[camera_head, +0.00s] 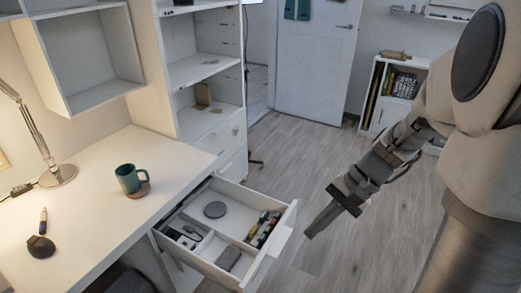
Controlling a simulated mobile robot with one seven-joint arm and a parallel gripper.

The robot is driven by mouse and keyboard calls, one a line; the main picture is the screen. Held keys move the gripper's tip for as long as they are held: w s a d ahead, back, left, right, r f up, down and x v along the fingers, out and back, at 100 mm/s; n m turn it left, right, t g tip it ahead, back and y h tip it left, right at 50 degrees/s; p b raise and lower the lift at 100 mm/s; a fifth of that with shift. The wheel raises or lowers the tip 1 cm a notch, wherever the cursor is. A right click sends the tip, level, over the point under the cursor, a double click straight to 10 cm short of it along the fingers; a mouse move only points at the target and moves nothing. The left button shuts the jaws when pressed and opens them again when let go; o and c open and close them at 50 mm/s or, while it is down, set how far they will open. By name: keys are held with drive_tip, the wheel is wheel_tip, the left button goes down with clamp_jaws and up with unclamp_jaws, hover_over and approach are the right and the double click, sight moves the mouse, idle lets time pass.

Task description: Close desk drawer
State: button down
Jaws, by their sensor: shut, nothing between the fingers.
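The white desk drawer (287,236) is pulled out from under the right end of the white desk (85,225). Its inside is in view, with a round grey disc (215,209), a grey block (228,258), several coloured marker-like items (262,229) and small dark items (184,234) in separate compartments. My gripper (308,236) is shut and empty. It points down and left, just to the right of the drawer front in the picture. I cannot tell how far it is from the front in depth.
A teal mug (129,179) on a coaster, a lamp (57,174) and a small dark object (41,246) stand on the desk. A tall white shelf unit (203,70) rises behind it. A low bookcase (388,97) stands far right. The wooden floor (325,165) between is clear.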

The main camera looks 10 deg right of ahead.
drive_tip(key=w+d+f+m+t+y+b, duration=0.1)
drive_tip(key=d+f+m+t+y+b, duration=0.3)
drive_tip(key=f, duration=0.6)
drive_tip(key=w+d+f+m+t+y+b, duration=0.1)
drive_tip(key=d+f+m+t+b, duration=0.25)
drive_tip(key=f+m, duration=0.45)
drive_tip(key=w+d+f+m+t+y+b, duration=0.2)
drive_tip(key=d+f+m+t+y+b, duration=0.15)
drive_tip(key=f, duration=0.75)
drive_tip(key=b+x, duration=0.3)
drive_tip(key=x, duration=1.1)
drive_tip(key=shift+a+f+m+h, duration=0.15)
drive_tip(key=shift+f+m+h, duration=0.25)
drive_tip(key=shift+m+h, duration=0.05)
drive_tip(key=shift+w, duration=0.1)
